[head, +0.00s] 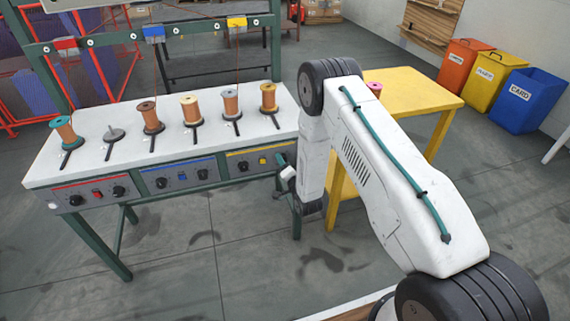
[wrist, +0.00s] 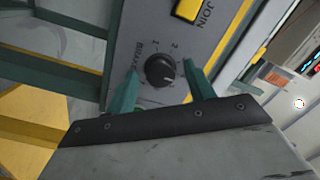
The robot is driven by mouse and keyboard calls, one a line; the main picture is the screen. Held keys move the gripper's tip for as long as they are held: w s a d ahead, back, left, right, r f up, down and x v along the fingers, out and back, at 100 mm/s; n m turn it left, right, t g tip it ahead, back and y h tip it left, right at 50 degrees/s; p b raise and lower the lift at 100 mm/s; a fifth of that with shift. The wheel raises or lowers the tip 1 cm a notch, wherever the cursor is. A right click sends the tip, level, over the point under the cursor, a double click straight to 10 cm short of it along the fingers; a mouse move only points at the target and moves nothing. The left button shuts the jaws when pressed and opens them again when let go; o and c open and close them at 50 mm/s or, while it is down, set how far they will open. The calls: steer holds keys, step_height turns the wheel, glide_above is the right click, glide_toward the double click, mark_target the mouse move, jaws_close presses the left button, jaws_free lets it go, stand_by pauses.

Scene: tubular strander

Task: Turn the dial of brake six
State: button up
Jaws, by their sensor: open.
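The dial (wrist: 161,70) is a round black knob on a grey panel in the wrist view. "BRAKE" is printed beside it, with a scale of small numbers around it; the brake's number is not readable. My gripper (wrist: 160,66) is open, with one green finger on each side of the dial. I cannot tell whether the fingers touch it. In the head view my gripper (head: 285,172) is at the right end of the yellow-striped panel (head: 256,162) and largely covers the dial there.
A yellow JOIN button (wrist: 188,10) sits close to the dial. The white bench (head: 165,125) carries several spools above the panels. A yellow table (head: 410,92) stands behind my arm on the right. The floor in front of the bench is clear.

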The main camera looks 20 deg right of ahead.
steer(key=c, duration=1)
steer(key=shift+o, duration=0.2)
steer(key=shift+n, duration=0.3)
steer(key=shift+a+r+n+g+h, duration=0.1)
steer(key=shift+n+g+h, duration=0.2)
steer(key=shift+n, duration=3.3)
steer(key=shift+r+n+g+h, duration=0.15)
steer(key=shift+n+h, duration=0.25)
steer(key=shift+n, duration=3.2)
